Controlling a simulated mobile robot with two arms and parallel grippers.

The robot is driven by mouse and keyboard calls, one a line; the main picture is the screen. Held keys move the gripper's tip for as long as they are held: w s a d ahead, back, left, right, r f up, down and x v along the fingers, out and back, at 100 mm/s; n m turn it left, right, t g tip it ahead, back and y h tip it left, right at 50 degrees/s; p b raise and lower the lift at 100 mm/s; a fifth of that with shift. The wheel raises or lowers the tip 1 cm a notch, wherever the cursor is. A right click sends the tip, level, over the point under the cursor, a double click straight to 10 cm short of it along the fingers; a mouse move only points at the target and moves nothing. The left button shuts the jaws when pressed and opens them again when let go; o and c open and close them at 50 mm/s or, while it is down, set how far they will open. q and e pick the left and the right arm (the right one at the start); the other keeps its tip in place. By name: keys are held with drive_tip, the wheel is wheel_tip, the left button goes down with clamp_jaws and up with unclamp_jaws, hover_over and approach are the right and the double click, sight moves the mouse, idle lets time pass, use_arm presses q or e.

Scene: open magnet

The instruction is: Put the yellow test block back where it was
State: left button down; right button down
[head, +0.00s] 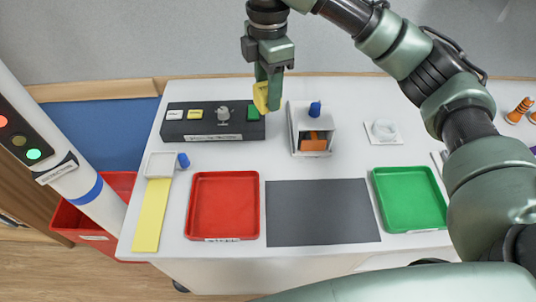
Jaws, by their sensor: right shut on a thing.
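My right gripper (270,94) is shut on the yellow test block (261,97). My left gripper is not in view.
A white open housing (295,118) with a blue knob stands right of the block. In front lie a red tray (223,238), a dark grey mat (320,213) and a green tray (410,199). A yellow strip (151,215) lies at left. A signal post (80,190) stands left of the table.

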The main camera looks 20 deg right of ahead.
wheel_tip(320, 180, down, 14)
drive_tip(key=shift+r+p, duration=0.1)
drive_tip(key=shift+p, duration=0.6)
drive_tip(key=shift+f+p, duration=0.3)
drive_tip(key=shift+f, duration=2.3)
drive_tip(key=shift+f, duration=0.15)
drive_tip(key=c, duration=0.8)
unclamp_jaws()
drive_tip(key=shift+o, duration=0.2)
wheel_tip(320, 180, up, 12)
drive_tip(key=b, duration=0.2)
drive_tip(key=shift+r, duration=0.2)
